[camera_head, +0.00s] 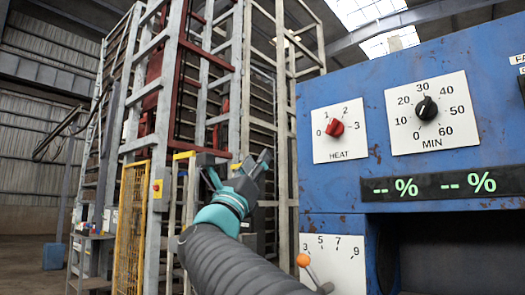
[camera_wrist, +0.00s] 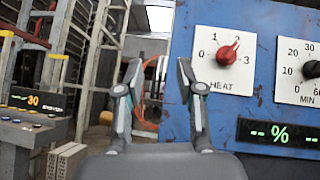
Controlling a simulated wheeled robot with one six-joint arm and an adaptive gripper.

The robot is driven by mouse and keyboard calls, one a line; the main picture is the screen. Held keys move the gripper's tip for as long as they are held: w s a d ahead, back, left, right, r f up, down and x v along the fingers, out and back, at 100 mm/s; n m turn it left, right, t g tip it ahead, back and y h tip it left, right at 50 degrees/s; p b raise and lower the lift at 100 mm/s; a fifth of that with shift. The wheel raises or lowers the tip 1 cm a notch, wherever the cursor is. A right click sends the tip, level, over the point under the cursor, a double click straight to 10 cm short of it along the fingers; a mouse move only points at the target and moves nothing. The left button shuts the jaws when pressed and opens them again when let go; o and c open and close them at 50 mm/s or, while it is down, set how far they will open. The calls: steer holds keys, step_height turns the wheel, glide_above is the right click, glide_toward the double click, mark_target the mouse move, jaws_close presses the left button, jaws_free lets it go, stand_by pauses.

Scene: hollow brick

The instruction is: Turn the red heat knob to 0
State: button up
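The red heat knob (camera_head: 335,128) sits on a white dial plate marked 0 to 3 on the blue panel. It also shows in the wrist view (camera_wrist: 228,54), right of my gripper, where its pointer seems to face up and right, towards the 2. My gripper (camera_head: 237,162) is left of the panel in the head view, apart from the knob. In the wrist view its two fingers (camera_wrist: 158,68) are spread with nothing between them.
A black minute knob (camera_head: 427,109) is right of the heat dial. A green percent display (camera_head: 440,186) is below. An orange-tipped lever (camera_head: 304,261) sticks out by a lower scale. A control desk (camera_wrist: 30,122) and grey hollow bricks (camera_wrist: 68,158) stand at left.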

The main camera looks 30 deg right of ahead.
mark_target(328, 129)
steer(key=s+d+m+g+h, duration=0.2)
steer(key=m+g, duration=0.6)
steer(key=m, duration=0.1)
steer(key=s+d+m+g+h, duration=0.1)
steer(key=s+d+m+g, duration=0.15)
steer(key=m+g, duration=0.65)
steer(key=p+x, duration=0.2)
steer(key=x, duration=0.4)
steer(key=p+x, duration=0.2)
steer(key=x, duration=0.5)
steer(key=shift+s+d, duration=0.2)
steer(key=shift+s, duration=0.05)
jaws_close()
